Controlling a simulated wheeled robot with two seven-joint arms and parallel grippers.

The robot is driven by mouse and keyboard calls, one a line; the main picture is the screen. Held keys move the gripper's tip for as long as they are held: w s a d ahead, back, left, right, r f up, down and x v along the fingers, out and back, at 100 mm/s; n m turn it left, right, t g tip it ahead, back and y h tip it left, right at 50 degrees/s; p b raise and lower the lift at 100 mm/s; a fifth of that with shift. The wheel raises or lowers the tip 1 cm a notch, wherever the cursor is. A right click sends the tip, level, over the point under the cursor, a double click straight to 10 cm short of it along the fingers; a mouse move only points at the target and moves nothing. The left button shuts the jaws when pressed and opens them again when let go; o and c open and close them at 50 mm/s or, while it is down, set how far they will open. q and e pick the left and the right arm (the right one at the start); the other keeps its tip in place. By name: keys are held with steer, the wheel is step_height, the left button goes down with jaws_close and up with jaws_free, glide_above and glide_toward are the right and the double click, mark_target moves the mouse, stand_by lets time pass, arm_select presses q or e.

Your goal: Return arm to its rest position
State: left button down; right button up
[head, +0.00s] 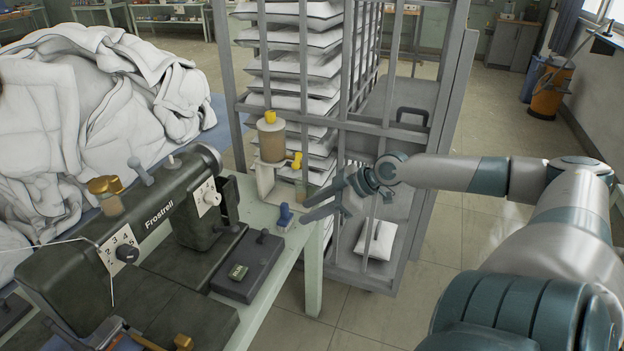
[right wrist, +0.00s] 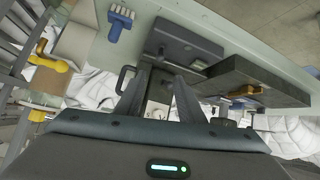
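My right arm comes in from the right side of the head view. Its gripper (head: 304,212) is open and empty, beside the right edge of the pale green table (head: 262,322) and close to the blue brush (head: 285,217). I cannot tell its exact height above the table. In the right wrist view the two dark fingers (right wrist: 158,92) stand apart with nothing between them. The blue brush (right wrist: 121,22) and the dark box with a handle (right wrist: 185,45) show beyond them. My left arm and gripper are not in view.
A dark sewing machine (head: 150,225) and a dark box (head: 247,267) stand on the table. A grey barred cart (head: 455,100) with stacked white pillows (head: 300,70) stands behind my right gripper. White duvets (head: 85,110) are heaped at left.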

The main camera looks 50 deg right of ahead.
stand_by(0.4)
steer(key=s+d+f+m+h, duration=0.2)
steer(key=s+d+f, duration=0.3)
steer(key=f, duration=0.4)
steer(key=s+d+f+m+h, duration=0.2)
steer(key=d+f, duration=0.4)
steer(key=f, duration=0.3)
steer(key=s+d+f+m+h, duration=0.2)
steer(key=s+d+f, duration=0.3)
steer(key=f, duration=0.4)
steer(key=s+a+f+m+g, duration=0.1)
steer(key=s+f, duration=0.3)
steer(key=f, duration=0.2)
steer(key=s+f+g, duration=0.1)
steer(key=s+f, duration=0.3)
steer(key=f, duration=0.3)
steer(key=s+a+f+g, duration=0.3)
steer(key=s+a+f, duration=1.1)
steer(key=f, duration=0.3)
steer(key=s+a+f+g, duration=0.1)
steer(key=s+a+f, duration=0.2)
steer(key=a, duration=0.5)
steer(key=s+a+f+n, duration=0.1)
steer(key=s+a+f, duration=0.2)
steer(key=a, duration=0.6)
steer(key=s+a+f+g+y, duration=0.1)
steer(key=s+a+f, duration=0.3)
steer(key=s+a, duration=0.3)
steer(key=shift+a+n+g, duration=0.3)
steer(key=shift+a, duration=0.8)
